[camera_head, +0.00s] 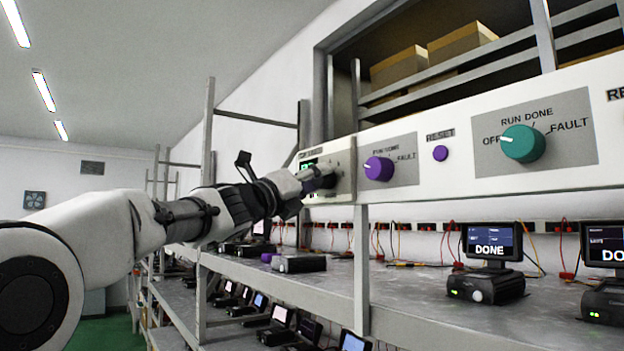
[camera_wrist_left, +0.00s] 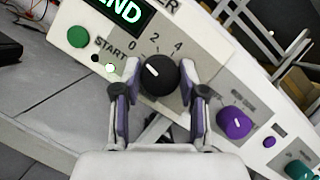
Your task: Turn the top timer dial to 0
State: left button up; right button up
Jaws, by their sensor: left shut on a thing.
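The timer dial (camera_wrist_left: 157,76) is a round black knob on a white panel in the left wrist view, with marks 0, 2 and 4 around it. Its white pointer line slants up and left, roughly toward the 0. A display (camera_wrist_left: 124,10) above it shows END in green. My left gripper (camera_wrist_left: 160,82) has one finger on each side of the dial and is shut on it. In the head view my left gripper (camera_head: 316,181) reaches the timer panel (camera_head: 343,157) and mostly hides the dial. My right gripper is in neither view.
A shelf (camera_head: 400,290) with several small devices runs below.

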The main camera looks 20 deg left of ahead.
pick_arm(q)
jog(key=shift+w+d+f, duration=0.1)
jog(key=shift+f, duration=0.2)
jog(key=o, duration=1.1)
jog(key=shift+d, duration=0.1)
jog(key=shift+o, duration=0.2)
jog(key=shift+w+d, duration=0.2)
jog(key=shift+w, duration=0.05)
jog(key=shift+s+a, duration=0.2)
jog(key=shift+s, duration=0.05)
jog(key=v, duration=0.7)
jog(key=shift+w+d, duration=0.1)
jog(key=shift+w, duration=0.05)
jog(key=shift+f, duration=0.1)
